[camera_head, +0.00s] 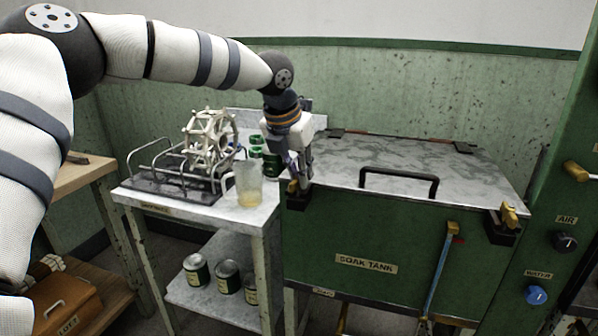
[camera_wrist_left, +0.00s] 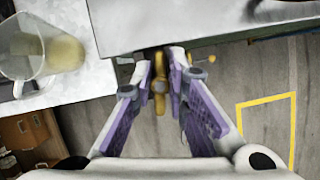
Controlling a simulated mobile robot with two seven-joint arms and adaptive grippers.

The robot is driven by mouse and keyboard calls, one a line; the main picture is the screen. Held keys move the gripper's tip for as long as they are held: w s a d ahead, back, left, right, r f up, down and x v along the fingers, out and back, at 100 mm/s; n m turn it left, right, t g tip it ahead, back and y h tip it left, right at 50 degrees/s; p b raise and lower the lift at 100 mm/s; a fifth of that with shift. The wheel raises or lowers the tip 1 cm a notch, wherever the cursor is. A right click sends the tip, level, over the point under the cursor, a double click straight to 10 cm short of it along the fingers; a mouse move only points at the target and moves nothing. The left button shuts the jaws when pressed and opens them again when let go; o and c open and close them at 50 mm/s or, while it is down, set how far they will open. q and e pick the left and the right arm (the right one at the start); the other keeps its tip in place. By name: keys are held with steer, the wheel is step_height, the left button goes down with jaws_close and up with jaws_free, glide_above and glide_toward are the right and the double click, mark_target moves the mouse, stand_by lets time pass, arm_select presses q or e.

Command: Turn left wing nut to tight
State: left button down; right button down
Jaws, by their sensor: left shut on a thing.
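The left wing nut (camera_wrist_left: 159,87) is brass coloured and sits at the front left corner of the soak tank (camera_head: 400,262). In the head view the wing nut (camera_head: 293,187) shows just below my left gripper (camera_head: 300,178). In the left wrist view my left gripper (camera_wrist_left: 160,75) has its purple-padded fingers on both sides of the wing nut and is shut on it. The tank's grey lid (camera_head: 450,170) lies flat and closed. A second brass wing nut (camera_head: 509,215) stands at the tank's front right corner. My right gripper is not in view.
A side table (camera_head: 262,212) left of the tank holds a clear jug (camera_head: 248,185), a wire rack with a reel (camera_head: 208,140) and green cans. The lid handle (camera_head: 400,174) rises from the lid. A green panel with knobs (camera_head: 565,242) stands at right.

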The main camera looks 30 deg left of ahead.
arm_select(q)
steer(key=m+h, duration=0.1)
steer(key=m, duration=0.2)
steer(key=shift+f+m+b, duration=0.15)
steer(key=shift+m+b, duration=0.15)
steer(key=m+g+h+b, duration=0.1)
steer(key=m+h, duration=0.1)
steer(key=m, duration=0.2)
steer(key=shift+d+f+m, duration=0.1)
steer(key=shift+m, duration=0.2)
steer(key=m+g+h+b, duration=0.1)
steer(key=m, duration=0.3)
steer(key=shift+b, duration=0.35)
steer(key=shift+s+d+r+m+g+b, duration=0.1)
steer(key=shift+m+g+b, duration=0.2)
steer(key=shift+m, duration=0.5)
steer(key=shift+s+r+m+g+b, duration=0.1)
steer(key=shift+m+g, duration=0.3)
steer(key=shift+m, duration=0.4)
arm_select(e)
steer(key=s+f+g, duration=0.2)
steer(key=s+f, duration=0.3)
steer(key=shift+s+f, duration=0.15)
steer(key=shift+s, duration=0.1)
arm_select(q)
steer(key=c, duration=1.6)
jaws_free()
steer(key=shift+r, duration=0.1)
